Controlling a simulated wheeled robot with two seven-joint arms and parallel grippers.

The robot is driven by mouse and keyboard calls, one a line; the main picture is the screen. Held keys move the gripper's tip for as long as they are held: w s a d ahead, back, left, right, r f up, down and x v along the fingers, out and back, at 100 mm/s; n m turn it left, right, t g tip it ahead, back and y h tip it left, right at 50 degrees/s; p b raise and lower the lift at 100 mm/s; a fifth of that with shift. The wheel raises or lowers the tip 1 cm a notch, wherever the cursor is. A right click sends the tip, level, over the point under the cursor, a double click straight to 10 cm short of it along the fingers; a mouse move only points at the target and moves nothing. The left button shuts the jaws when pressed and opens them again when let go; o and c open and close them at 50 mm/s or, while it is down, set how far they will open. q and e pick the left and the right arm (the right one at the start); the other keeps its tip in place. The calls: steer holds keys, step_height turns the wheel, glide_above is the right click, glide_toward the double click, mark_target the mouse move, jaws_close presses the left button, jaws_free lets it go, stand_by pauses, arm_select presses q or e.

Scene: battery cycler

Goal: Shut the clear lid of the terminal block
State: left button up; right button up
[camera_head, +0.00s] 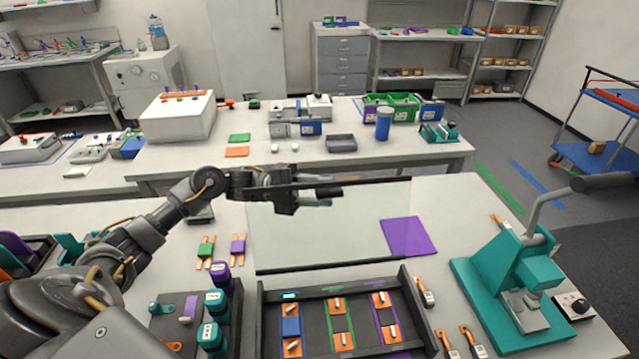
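The terminal block (385,345) is a dark framed tray at the bottom middle, with orange terminals and blue, green and purple strips inside. Its clear lid (330,235) stands raised behind the far side, a see-through panel with a dark bar along its top edge. The block's inside is uncovered. My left gripper (328,197) reaches in from the left at the lid's top edge, its fingers pointing right. Whether it touches the lid, and how wide its fingers are apart, I cannot tell. My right gripper is not in view.
A purple mat (408,237) lies behind the lid's right part. A teal press (505,280) with a raised handle stands to the right. Teal and purple bottles (213,338) stand left of the block. Loose orange connectors (425,292) lie along its right side.

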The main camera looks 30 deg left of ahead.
arm_select(q)
steer(key=shift+w+d, duration=0.1)
steer(key=shift+d, duration=0.2)
jaws_close()
